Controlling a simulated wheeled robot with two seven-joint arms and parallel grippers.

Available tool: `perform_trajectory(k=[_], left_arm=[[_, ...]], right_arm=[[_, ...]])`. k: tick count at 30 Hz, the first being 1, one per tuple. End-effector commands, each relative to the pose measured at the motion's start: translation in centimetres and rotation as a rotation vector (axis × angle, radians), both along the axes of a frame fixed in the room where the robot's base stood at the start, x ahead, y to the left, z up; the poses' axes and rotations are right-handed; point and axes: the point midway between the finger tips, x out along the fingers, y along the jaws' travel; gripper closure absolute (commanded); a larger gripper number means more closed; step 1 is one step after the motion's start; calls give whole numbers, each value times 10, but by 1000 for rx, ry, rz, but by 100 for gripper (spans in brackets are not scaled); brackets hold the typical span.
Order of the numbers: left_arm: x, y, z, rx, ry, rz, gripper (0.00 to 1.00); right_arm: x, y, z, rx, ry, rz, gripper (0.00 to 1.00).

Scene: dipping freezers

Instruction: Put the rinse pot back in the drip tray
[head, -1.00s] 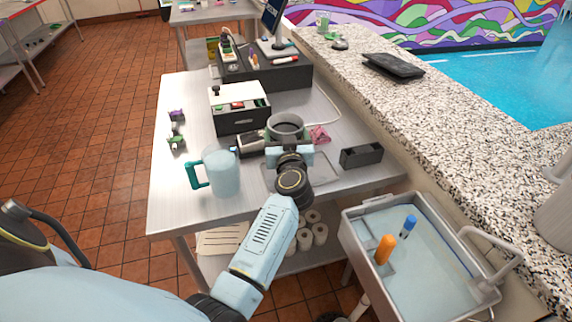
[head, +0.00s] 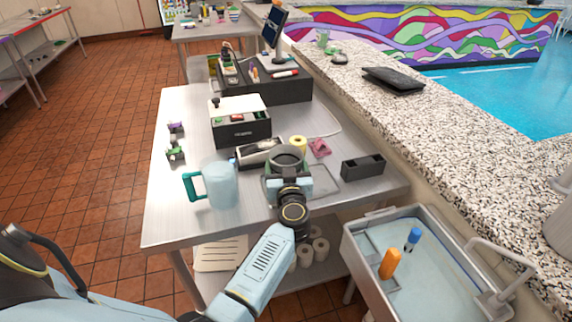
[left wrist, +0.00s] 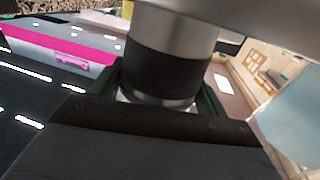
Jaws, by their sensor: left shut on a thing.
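The rinse pot (head: 287,157) is a grey metal cylinder, open at the top. My left gripper (head: 288,171) is shut on it and holds it upright over the table. In the left wrist view the pot (left wrist: 172,70) shows close up, with a black band around its metal wall, between the dark fingers (left wrist: 160,100). The drip tray (head: 326,186) is a flat grey tray on the table, partly hidden by my gripper and the pot. I cannot tell whether the pot's base touches it. My right gripper is not in view.
A frosted jug (head: 221,187) with a teal handle stands left of the pot. A black-and-silver box (head: 259,153), a yellow roll (head: 298,144) and a pink cloth (head: 320,148) lie behind. A black holder (head: 363,167) stands to the right, and a water-filled sink (head: 440,265) is at front right.

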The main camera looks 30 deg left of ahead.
Motion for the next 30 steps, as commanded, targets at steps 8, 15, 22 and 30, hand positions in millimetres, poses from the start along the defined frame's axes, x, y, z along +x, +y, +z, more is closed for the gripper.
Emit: perform_trajectory(k=[8, 15, 22, 30], left_arm=[[0, 0, -3, 1, -1, 0, 5], [0, 0, -3, 1, -1, 0, 2], [0, 0, -3, 0, -4, 1, 2], [-40, -31, -9, -3, 5, -1, 2]], right_arm=[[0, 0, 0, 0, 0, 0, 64], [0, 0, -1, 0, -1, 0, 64], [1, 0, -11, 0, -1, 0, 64], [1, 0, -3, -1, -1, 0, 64]])
